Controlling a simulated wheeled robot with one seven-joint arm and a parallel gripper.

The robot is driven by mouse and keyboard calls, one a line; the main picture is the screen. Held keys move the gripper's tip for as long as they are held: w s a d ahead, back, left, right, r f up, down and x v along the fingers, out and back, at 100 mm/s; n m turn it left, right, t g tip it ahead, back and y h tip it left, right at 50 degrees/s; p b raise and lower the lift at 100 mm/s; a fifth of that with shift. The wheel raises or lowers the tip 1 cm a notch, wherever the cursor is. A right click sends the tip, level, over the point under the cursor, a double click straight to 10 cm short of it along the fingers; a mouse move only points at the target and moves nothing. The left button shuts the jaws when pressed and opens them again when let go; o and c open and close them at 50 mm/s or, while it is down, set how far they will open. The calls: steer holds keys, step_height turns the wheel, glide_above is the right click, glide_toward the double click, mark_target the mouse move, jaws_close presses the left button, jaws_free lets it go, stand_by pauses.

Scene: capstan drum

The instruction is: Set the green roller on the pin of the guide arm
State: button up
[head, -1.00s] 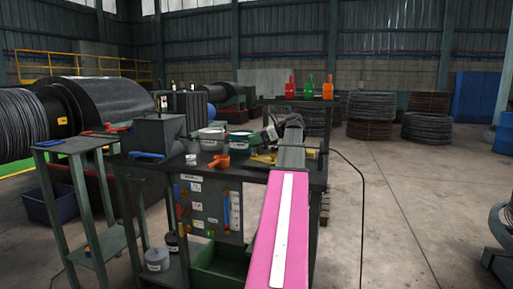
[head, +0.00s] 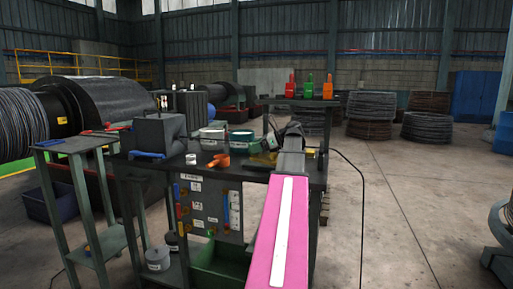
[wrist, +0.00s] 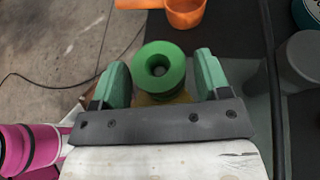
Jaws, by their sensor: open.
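The green roller (wrist: 161,68) shows in the wrist view as a round spool with a dark centre hole, seen from its end. My gripper (wrist: 160,78) is open, with one pale green finger on each side of the roller. Gaps show between the roller and both fingers, so they do not grip it. A yellow piece (wrist: 150,99) shows just below the roller, partly hidden by my gripper. In the head view my arm hides the roller. I cannot make out the guide arm or its pin for certain in either view.
An orange cup-like piece (wrist: 186,10) lies close beyond the roller; it also shows on the dark bench (head: 252,176). A grey cylinder (wrist: 295,65) is right of my gripper.

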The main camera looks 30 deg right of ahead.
steer(key=shift+r, duration=0.15)
steer(key=v, duration=1.1)
steer(key=shift+w+d, duration=0.1)
steer(key=shift+s+d+r, duration=0.15)
steer(key=shift+s+d, duration=0.2)
